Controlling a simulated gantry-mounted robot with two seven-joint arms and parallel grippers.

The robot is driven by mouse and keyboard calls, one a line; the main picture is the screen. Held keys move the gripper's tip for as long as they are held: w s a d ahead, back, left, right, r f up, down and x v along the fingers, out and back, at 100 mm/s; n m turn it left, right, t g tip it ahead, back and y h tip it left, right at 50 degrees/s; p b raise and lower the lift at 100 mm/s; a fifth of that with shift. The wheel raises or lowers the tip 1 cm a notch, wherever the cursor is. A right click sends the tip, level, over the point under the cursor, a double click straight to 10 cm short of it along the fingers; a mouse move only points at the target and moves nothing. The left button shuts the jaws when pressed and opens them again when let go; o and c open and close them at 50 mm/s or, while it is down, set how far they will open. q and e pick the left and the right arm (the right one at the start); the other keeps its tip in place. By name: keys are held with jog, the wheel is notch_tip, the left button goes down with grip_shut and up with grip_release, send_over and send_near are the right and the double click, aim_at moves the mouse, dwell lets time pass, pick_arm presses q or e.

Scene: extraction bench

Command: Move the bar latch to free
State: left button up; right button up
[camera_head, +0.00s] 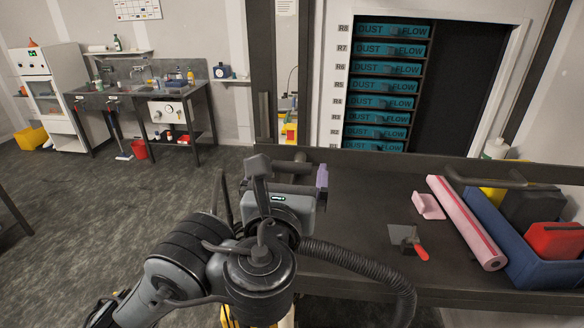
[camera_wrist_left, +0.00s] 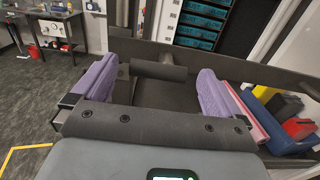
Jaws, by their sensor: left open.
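My left gripper (camera_head: 290,176) is at the near left end of the dark bench, in the middle of the head view. One purple finger shows there; the wrist hides much of the other. In the left wrist view the gripper (camera_wrist_left: 158,72) is open, with purple fingers wide apart. A dark, rounded horizontal bar (camera_wrist_left: 158,73) lies ahead between them, seemingly the bar latch. Clear space shows on both sides of it; I cannot tell its exact depth. In the head view it is mostly hidden behind my gripper. My right gripper is not in view.
The bench (camera_head: 350,215) also holds a pink roll (camera_head: 465,222), a pink block (camera_head: 428,206), a red-handled scraper (camera_head: 411,243) and a blue bin (camera_head: 530,250). Another dark bar handle (camera_head: 487,181) is at the back right. A rack of teal filters (camera_head: 385,85) stands behind.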

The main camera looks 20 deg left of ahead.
aim_at(291, 166)
pick_arm(q)
jog(key=shift+b+x, duration=0.45)
jog(key=shift+x, duration=1.4)
jog(key=c, duration=1)
jog(key=shift+o, duration=0.2)
